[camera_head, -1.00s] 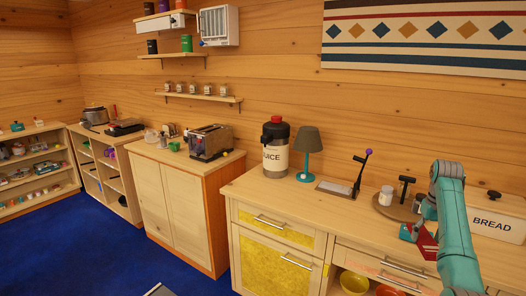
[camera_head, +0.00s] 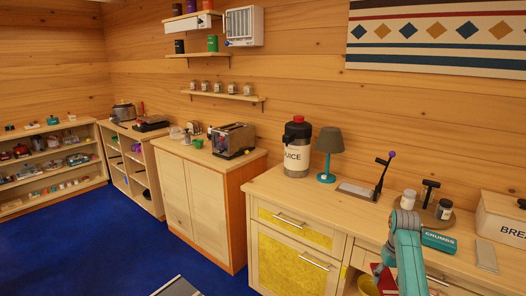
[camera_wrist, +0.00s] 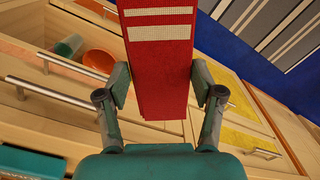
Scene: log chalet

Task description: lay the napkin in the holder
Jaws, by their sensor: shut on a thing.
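The napkin is red with two white stripes and hangs long and flat in the wrist view (camera_wrist: 162,85). My gripper (camera_wrist: 161,88) is shut on it, with one finger at each side edge. In the head view the red napkin (camera_head: 384,279) shows at the bottom, partly behind my arm, in front of the counter drawers. My fingers are mostly hidden there. I cannot pick out the napkin holder for certain; small white and green items (camera_head: 190,135) stand left of the toaster on the middle cabinet, too small to tell.
The counter (camera_head: 290,190) carries a juice dispenser (camera_head: 297,148), a lamp (camera_head: 328,150), a lever press (camera_head: 378,180), a round board with jars, a teal crumbs box (camera_head: 438,241) and a bread box (camera_head: 503,218). A drawer with bowls is open below. Blue floor (camera_head: 150,235) is clear at left.

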